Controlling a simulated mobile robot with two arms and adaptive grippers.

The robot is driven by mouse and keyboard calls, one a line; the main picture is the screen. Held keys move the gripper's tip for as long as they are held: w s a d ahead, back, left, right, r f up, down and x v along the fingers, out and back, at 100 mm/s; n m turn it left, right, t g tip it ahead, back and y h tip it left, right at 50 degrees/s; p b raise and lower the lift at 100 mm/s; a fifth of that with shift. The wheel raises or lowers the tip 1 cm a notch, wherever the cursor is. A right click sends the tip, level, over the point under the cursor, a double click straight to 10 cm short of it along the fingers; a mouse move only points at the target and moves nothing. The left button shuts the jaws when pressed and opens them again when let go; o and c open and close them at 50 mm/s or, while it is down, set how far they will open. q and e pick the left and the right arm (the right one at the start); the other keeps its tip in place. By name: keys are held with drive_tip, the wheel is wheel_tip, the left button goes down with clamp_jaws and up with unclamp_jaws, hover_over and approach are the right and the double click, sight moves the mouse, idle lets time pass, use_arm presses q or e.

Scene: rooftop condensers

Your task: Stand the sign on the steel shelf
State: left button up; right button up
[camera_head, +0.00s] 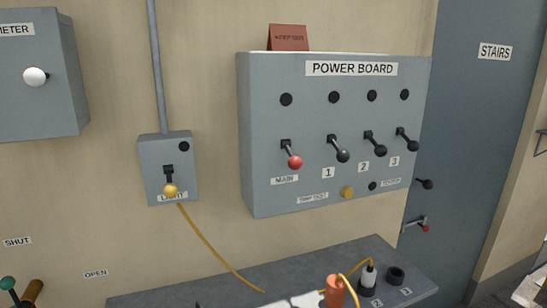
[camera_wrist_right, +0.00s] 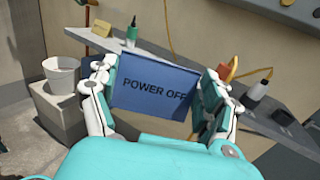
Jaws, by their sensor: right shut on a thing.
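The sign is a blue plate (camera_wrist_right: 152,92) reading POWER OFF in the right wrist view. My right gripper (camera_wrist_right: 156,76) is shut on it, with a white and teal finger at each side edge. The plate faces the wrist camera with its lettering nearly level. The grey steel shelf (camera_wrist_right: 180,58) runs behind the plate, and the plate hides part of it. I cannot tell whether the plate touches the shelf. The shelf top (camera_head: 310,270) also shows at the bottom of the head view. My left gripper is not in view.
A yellow block (camera_wrist_right: 101,28) and green bottle (camera_wrist_right: 131,36) stand farther along. The power board (camera_head: 350,120) is above. A white bucket (camera_wrist_right: 62,74) stands left.

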drive_tip(key=m+t+h, duration=0.1)
drive_tip(key=r+m+t+h, duration=0.1)
drive_tip(key=m+h, duration=0.1)
drive_tip(key=shift+s+a+r+t+h, duration=0.3)
drive_tip(key=shift+a+r+t+h, duration=0.05)
drive_tip(key=shift+a+t+h, duration=0.05)
drive_tip(key=m+h, duration=0.1)
drive_tip(key=h, duration=0.1)
drive_tip(key=w+r+m+t+h, duration=0.1)
drive_tip(key=shift+d+m+t+h, duration=0.2)
drive_tip(key=shift+m+t+h, duration=0.1)
drive_tip(key=shift+m+h, duration=0.1)
drive_tip(key=shift+w+d+r+m+t+h, duration=0.2)
drive_tip(key=shift+m+h, duration=0.35)
drive_tip(key=shift+h, duration=0.3)
drive_tip(key=shift+w+d+r+m+t+h, duration=0.2)
drive_tip(key=shift+m+h, duration=0.3)
drive_tip(key=shift+h, duration=0.4)
drive_tip(key=shift+w+d+r+m+h, duration=0.1)
drive_tip(key=shift+w+r+m+h, duration=0.15)
drive_tip(key=shift+m+h, duration=0.45)
drive_tip(key=shift+w+r, duration=0.1)
